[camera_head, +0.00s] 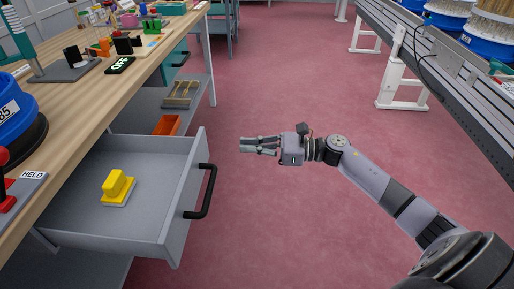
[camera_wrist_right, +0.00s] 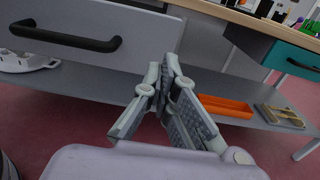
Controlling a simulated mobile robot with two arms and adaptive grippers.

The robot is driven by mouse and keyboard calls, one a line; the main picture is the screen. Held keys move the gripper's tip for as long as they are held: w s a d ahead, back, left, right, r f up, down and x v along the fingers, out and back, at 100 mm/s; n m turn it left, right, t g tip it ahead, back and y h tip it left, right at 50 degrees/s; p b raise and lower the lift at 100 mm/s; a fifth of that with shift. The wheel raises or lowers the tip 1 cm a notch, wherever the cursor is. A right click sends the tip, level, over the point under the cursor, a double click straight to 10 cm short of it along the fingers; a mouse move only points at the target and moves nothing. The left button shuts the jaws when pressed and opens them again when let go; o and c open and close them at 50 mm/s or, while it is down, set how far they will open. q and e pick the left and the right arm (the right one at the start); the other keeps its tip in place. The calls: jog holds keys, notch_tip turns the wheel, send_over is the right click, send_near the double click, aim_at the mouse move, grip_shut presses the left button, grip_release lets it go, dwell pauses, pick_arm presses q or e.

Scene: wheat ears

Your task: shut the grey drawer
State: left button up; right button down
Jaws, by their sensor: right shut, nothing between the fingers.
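The grey drawer (camera_head: 150,233) is pulled out from under the wooden bench in the head view. Its black bar handle (camera_head: 208,191) is on the front panel, facing right. A yellow block-shaped thing with a pale base (camera_head: 118,186) lies inside the drawer. My right gripper (camera_head: 247,145) is shut and empty, to the right of the drawer and beyond the handle, apart from both. In the right wrist view the gripper (camera_wrist_right: 163,75) points toward the bench, with the drawer front (camera_wrist_right: 100,17) and its handle (camera_wrist_right: 65,37) at the upper left. My left gripper is not in view.
An orange tray (camera_head: 166,125) and a wooden rack (camera_head: 181,94) sit on the lower shelf. A conveyor (camera_head: 450,75) runs along the right. The red floor between is clear.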

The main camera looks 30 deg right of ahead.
aim_at(205, 145)
jog(key=x, duration=0.7)
jog(key=shift+w+a, duration=0.25)
jog(key=shift+a, duration=0.1)
jog(key=shift+w+a, duration=0.3)
jog(key=shift+a, duration=0.15)
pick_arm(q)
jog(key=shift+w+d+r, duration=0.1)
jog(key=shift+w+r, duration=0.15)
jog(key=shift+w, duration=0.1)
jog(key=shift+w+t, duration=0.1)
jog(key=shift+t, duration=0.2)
